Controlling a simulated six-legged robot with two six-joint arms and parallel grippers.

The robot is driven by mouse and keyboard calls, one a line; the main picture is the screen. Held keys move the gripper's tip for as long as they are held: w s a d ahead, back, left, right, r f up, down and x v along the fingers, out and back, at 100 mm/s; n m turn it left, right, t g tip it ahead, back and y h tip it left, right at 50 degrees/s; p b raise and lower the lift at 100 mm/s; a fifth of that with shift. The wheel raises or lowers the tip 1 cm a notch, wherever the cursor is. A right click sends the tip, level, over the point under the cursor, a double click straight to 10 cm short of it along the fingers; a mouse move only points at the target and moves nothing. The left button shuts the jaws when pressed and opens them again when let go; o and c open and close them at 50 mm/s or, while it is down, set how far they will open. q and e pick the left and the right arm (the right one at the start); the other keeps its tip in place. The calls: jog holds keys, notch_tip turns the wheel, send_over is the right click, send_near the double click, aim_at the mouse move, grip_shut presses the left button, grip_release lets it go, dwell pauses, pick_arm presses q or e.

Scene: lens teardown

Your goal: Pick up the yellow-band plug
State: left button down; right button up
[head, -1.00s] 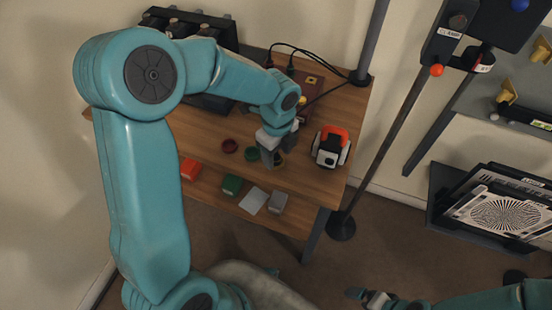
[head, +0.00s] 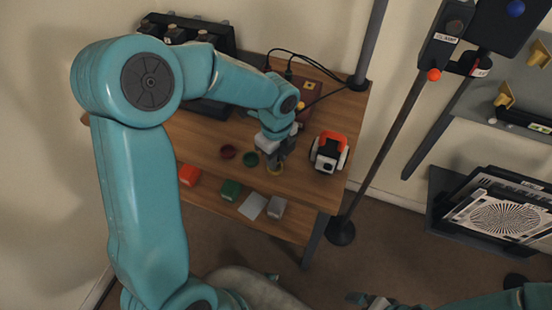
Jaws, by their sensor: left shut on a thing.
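My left gripper (head: 278,162) points down over the front of the wooden table, just above a small yellow-rimmed round dish (head: 275,171). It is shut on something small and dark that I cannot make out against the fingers. Whether this is the yellow-band plug I cannot tell. A small yellow spot (head: 300,105) shows behind the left wrist, partly hidden, by a dark red box (head: 309,88). My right gripper (head: 370,299) is low at the bottom edge, away from the table, and its jaws are unclear.
A red dish (head: 228,151) and a green dish (head: 250,159) lie left of the gripper. An orange-and-white device (head: 329,152) stands close on its right. Black cables (head: 312,72) run behind. A lower shelf (head: 290,220) holds several small blocks. A dark pole rises at the table's back right.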

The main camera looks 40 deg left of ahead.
pick_arm(q)
notch_tip(320, 180, up, 19)
jog(key=p, duration=0.2)
jog(key=shift+f, duration=0.15)
jog(key=shift+f, duration=0.1)
